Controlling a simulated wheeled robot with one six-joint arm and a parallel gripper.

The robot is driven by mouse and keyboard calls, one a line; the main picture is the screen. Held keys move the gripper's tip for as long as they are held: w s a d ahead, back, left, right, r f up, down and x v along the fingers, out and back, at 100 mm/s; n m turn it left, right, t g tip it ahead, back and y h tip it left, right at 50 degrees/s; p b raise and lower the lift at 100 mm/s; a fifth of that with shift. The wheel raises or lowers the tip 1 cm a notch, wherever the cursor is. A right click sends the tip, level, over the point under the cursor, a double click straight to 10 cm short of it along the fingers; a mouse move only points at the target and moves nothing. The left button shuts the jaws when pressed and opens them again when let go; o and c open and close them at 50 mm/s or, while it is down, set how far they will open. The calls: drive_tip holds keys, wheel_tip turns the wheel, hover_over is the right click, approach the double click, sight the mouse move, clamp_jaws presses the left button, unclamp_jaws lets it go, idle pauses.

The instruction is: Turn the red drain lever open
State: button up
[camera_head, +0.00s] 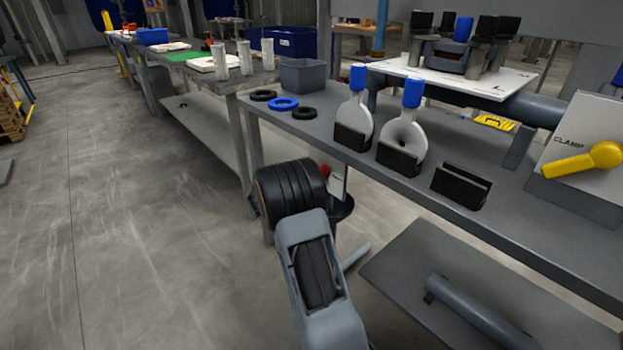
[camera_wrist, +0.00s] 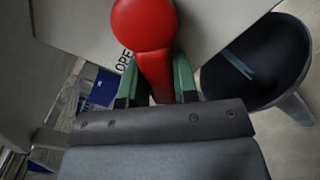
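The red drain lever (camera_wrist: 155,72) fills the top middle of the wrist view, with its round red knob (camera_wrist: 143,24) toward the top. It sits in front of a pale plate (camera_wrist: 85,25) with partly hidden lettering, "OPE". My gripper (camera_wrist: 155,84) has its two green fingers on either side of the lever's arm. The right finger looks close against it; a dark gap shows on the left finger's side. The fingers look open, and firm contact is not clear. In the head view my wrist hides the fingers, and only a small red part (camera_head: 324,171) shows beside it.
A black round container (camera_wrist: 262,62) is right of the lever. The grey bench (camera_head: 440,195) holds two white paddles with blue handles, black holders, rings, and a yellow clamp lever (camera_head: 585,160). A lower shelf (camera_head: 400,265) juts out right of my arm.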

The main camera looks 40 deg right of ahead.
drive_tip(key=o, duration=0.5)
drive_tip(key=a+p, duration=0.3)
drive_tip(key=a, duration=1.1)
drive_tip(key=shift+p, duration=0.4)
drive_tip(key=shift+d, duration=0.1)
